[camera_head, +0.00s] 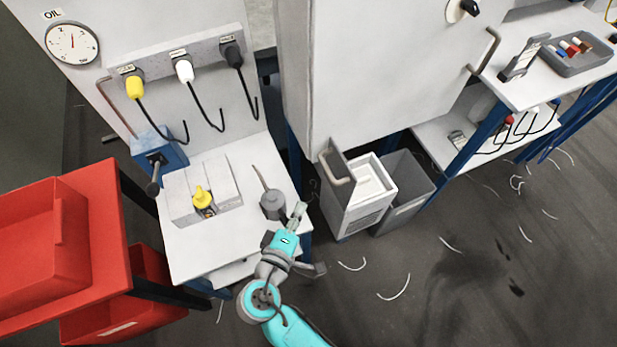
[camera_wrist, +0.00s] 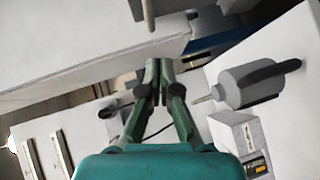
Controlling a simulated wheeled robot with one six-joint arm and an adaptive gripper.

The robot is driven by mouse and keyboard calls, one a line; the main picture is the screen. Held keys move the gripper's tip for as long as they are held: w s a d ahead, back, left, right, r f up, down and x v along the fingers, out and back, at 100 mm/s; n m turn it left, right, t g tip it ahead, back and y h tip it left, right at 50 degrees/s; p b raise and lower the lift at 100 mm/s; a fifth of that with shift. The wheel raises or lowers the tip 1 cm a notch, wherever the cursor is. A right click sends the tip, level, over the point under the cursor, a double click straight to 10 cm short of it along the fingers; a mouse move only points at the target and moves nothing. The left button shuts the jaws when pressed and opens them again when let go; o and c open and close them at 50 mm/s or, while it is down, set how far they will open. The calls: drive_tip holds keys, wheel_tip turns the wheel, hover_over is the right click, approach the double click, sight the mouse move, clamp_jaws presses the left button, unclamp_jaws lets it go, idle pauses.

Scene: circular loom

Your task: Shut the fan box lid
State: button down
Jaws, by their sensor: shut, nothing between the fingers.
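The fan box (camera_head: 360,212) is the white box with a vented front on the floor below the tall grey cabinet. Its grey lid (camera_head: 338,160) stands raised at the left side of the box, with a pale handle on it. The white inside of the box shows from above. My gripper (camera_head: 298,211) is to the left of the box, near the right edge of the small white table, apart from the lid. In the wrist view my gripper's fingers (camera_wrist: 157,92) are together and empty. I cannot identify the lid surely in the wrist view.
A grey bin (camera_head: 408,190) stands against the box's right side. A grey oil can (camera_head: 273,204) stands on the white table (camera_head: 225,245) close to my gripper. The cabinet (camera_head: 375,70) rises behind the box. Floor in front is open, with scattered thread scraps.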

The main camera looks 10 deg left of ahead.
drive_tip(key=a+r, duration=0.2)
approach(323, 165)
drive_tip(key=a+x, duration=0.1)
drive_tip(key=x, duration=0.4)
drive_tip(key=shift+w+d+f+h, duration=0.3)
drive_tip(key=shift+w+d, duration=0.1)
drive_tip(key=shift+w, duration=0.2)
drive_tip(key=shift+w+d, duration=0.1)
